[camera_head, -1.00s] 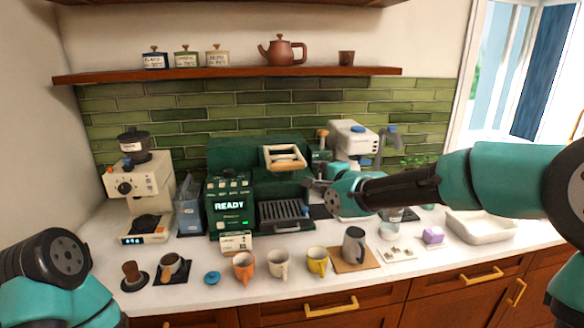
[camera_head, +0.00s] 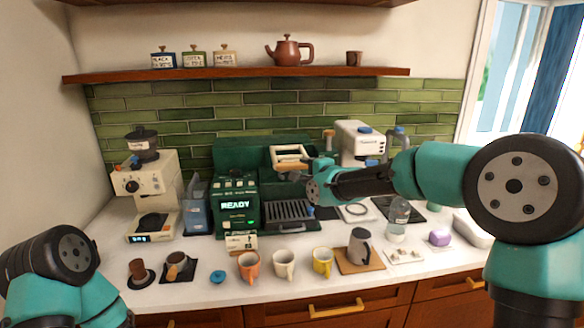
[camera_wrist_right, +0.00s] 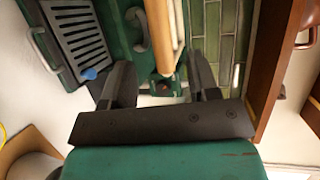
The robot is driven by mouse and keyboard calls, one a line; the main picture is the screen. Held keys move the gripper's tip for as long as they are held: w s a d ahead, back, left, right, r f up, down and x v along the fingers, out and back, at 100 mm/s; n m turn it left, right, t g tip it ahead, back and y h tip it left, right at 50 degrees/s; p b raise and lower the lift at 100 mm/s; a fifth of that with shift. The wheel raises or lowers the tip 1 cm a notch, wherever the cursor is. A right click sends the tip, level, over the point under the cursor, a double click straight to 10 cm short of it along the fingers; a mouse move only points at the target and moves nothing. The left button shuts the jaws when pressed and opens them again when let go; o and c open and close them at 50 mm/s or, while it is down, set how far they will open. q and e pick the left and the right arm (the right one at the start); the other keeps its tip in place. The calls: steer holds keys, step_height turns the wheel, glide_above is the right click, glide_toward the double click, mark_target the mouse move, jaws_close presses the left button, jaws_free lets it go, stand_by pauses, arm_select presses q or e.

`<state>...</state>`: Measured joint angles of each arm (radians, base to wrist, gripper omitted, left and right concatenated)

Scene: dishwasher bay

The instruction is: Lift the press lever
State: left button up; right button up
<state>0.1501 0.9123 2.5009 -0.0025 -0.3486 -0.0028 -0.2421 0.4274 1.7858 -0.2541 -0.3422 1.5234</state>
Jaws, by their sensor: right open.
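The green press (camera_head: 237,168) stands against the tiled wall, with a READY display on its left part. Its pale wooden lever handle (camera_head: 291,150) sticks out at the upper front. My right gripper (camera_head: 304,168) is beside the handle at its lower right. In the right wrist view the wooden handle (camera_wrist_right: 161,38) lies lengthwise between the two spread black fingers of my right gripper (camera_wrist_right: 162,78). Both fingers look apart from the wood, so the gripper is open and empty. My left arm shows at the lower left, but its gripper is outside the view.
A dark slotted tray (camera_head: 288,213) sits below the handle. Mugs, such as the yellow mug (camera_head: 322,261), line the counter's front. A grey pitcher (camera_head: 360,246) stands on a wooden board. A coffee grinder (camera_head: 150,195) is at left, and a wooden shelf (camera_head: 240,75) hangs above.

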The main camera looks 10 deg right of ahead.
mark_target(295, 167)
steer(key=x, duration=0.9)
steer(key=shift+f, duration=0.1)
jaws_close()
stand_by(0.4)
